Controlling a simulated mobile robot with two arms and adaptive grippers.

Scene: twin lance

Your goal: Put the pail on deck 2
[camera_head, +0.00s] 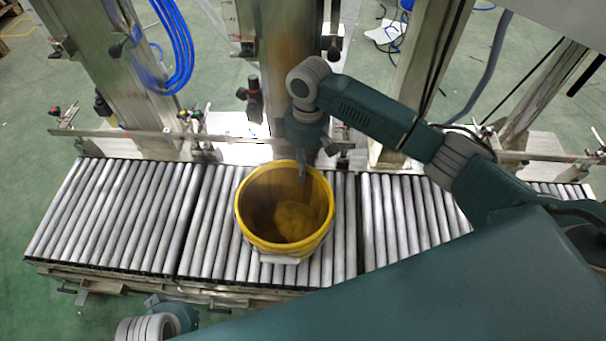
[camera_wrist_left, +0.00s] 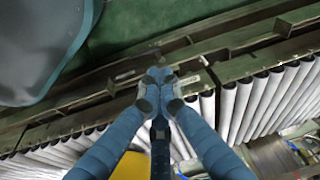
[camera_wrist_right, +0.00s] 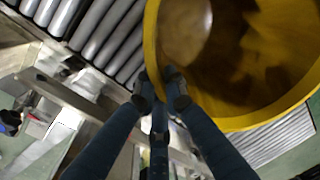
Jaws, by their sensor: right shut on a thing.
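The yellow pail (camera_head: 286,205) is upright over the middle roller section, its open top facing me and a pale handle grip at its near side. I cannot tell whether its base touches the rollers. My right gripper (camera_head: 306,175) is shut on the far rim of the pail; the right wrist view shows the fingertips (camera_wrist_right: 161,88) at the yellow rim (camera_wrist_right: 152,50). My left gripper (camera_wrist_left: 158,82) is shut and empty in the left wrist view, over the conveyor's edge, with a yellow bit of the pail (camera_wrist_left: 132,166) below. No deck number is readable.
Three roller sections stand in a row: left (camera_head: 105,215), middle (camera_head: 205,235) and right (camera_head: 400,215). The left one is bare. Metal posts (camera_head: 125,75), a rail and small fittings stand behind them. Blue hose (camera_head: 180,45) hangs at the back left.

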